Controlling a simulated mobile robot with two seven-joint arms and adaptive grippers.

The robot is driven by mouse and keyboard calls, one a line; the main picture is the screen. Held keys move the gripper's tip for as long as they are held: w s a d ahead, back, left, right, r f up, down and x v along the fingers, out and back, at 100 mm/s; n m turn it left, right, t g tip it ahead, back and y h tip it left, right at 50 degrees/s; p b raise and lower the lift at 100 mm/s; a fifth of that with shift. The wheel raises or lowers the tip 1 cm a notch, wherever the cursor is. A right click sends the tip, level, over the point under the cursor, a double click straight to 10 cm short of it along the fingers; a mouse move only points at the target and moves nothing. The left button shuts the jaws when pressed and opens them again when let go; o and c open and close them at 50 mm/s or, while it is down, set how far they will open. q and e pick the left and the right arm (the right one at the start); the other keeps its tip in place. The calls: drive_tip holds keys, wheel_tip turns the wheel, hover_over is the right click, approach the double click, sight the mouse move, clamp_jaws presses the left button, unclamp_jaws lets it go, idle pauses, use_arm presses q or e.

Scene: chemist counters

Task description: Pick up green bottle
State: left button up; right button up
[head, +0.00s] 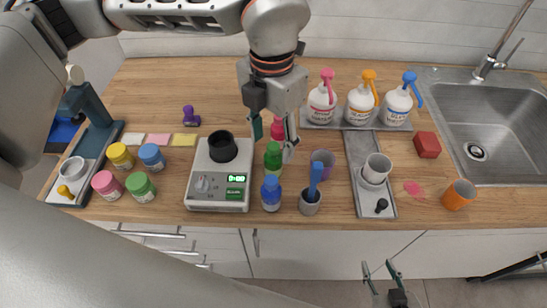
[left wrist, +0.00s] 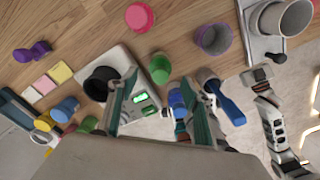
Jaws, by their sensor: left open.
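The green bottle (head: 273,160) stands upright near the front of the wooden counter, right of the scale. In the left wrist view its round green top (left wrist: 160,67) shows just beyond the fingertips, roughly between them. In the left wrist view my left gripper (left wrist: 163,95) shows both fingers spread. My right gripper (head: 380,270) is low in front of the cabinets, open and empty.
A blue bottle (head: 271,193) stands just in front of the green one, and a pink bottle (head: 278,128) behind. The scale (head: 217,180) with a black cup (head: 222,146) is close on the left.

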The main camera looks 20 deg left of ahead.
sight(273, 145)
use_arm(q)
drive_tip(key=shift+w+f, duration=0.2)
drive_tip(key=shift+f, duration=1.55)
drive_tip(key=c, duration=1.2)
drive_tip(key=shift+r, duration=0.2)
